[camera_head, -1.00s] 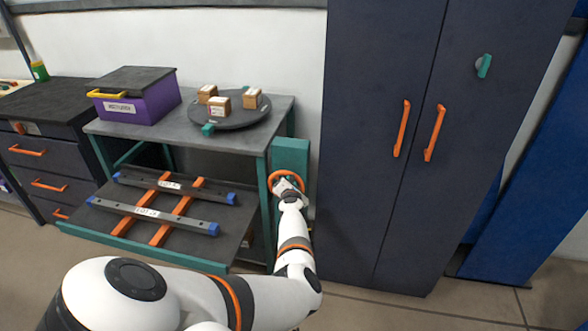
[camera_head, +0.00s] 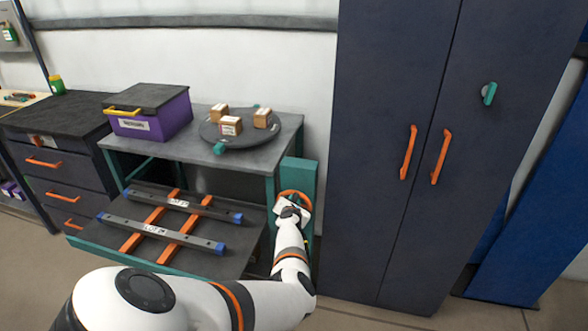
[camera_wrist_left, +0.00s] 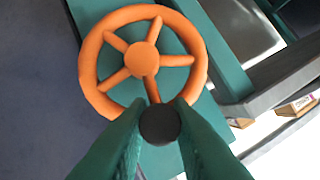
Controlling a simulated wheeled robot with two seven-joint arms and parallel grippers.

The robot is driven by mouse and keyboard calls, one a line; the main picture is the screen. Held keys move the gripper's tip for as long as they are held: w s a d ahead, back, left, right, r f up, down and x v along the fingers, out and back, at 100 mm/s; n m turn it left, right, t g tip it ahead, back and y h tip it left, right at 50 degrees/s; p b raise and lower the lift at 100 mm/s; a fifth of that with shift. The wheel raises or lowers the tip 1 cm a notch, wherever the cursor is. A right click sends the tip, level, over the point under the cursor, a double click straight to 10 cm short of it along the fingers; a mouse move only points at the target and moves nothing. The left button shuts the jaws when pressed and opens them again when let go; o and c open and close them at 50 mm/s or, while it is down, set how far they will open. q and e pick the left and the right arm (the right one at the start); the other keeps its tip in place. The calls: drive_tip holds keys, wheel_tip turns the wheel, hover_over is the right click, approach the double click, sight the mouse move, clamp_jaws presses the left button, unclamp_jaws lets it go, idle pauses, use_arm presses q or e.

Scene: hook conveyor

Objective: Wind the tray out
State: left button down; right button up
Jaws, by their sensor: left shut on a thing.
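The tray (camera_head: 95,239) is a dark shelf with a teal front edge, low under the grey table, and it stands out toward me. It carries grey bars with blue ends on orange crosspieces. An orange handwheel (camera_wrist_left: 143,62) with several spokes sits on a teal panel at the right of the table; it also shows in the head view (camera_head: 296,193). My left gripper (camera_wrist_left: 160,125) is shut on the wheel's dark handle, at the rim nearest the wrist camera. In the head view, my left gripper (camera_head: 291,208) partly covers the wheel. My right gripper is not seen.
On the table (camera_head: 275,135) stand a purple box (camera_head: 150,125) with a dark lid and a round turntable (camera_head: 238,140) with small boxes. A tall dark cabinet (camera_head: 390,80) is close on the right. Drawers (camera_head: 45,165) stand at the left.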

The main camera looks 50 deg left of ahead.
use_arm(q)
drive_tip(key=c, duration=1.3)
unclamp_jaws()
drive_tip(key=shift+a, duration=0.1)
drive_tip(key=shift+s+d+r, duration=0.1)
drive_tip(key=shift+s+d, duration=0.05)
drive_tip(key=shift+d, duration=0.05)
drive_tip(key=p+v, duration=0.7)
drive_tip(key=v, duration=0.4)
drive_tip(key=shift+s, duration=0.35)
drive_tip(key=shift+d, duration=0.1)
